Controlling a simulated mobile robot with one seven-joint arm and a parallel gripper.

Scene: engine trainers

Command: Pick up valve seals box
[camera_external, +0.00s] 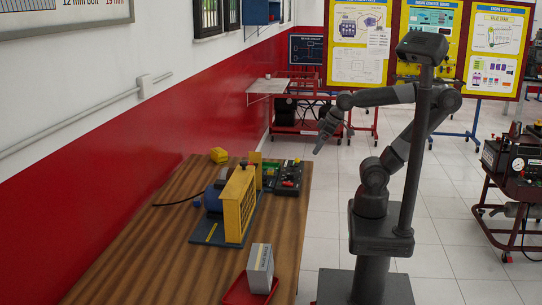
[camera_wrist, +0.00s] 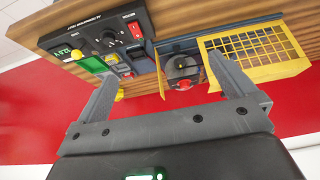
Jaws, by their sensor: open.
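A white-grey box (camera_external: 261,268) with a pale yellow band stands upright in or on a red tray (camera_external: 246,292) at the near end of the wooden table. It may be the valve seals box, but its label is too small to read. A small yellow object (camera_external: 218,155) lies at the far left of the table. My gripper (camera_external: 333,140) is open, beyond the table's right edge and far from the white-grey box. In the wrist view my gripper (camera_wrist: 163,72) shows two spread fingers with nothing between them. The white-grey box is not visible there.
A yellow grille guard (camera_external: 239,203) with a blue motor (camera_external: 213,197) stands mid-table. A black control box (camera_external: 289,177) is at the table's far right, also seen in the wrist view (camera_wrist: 95,38). A red wall borders the left side. Bare wood lies left of the white-grey box.

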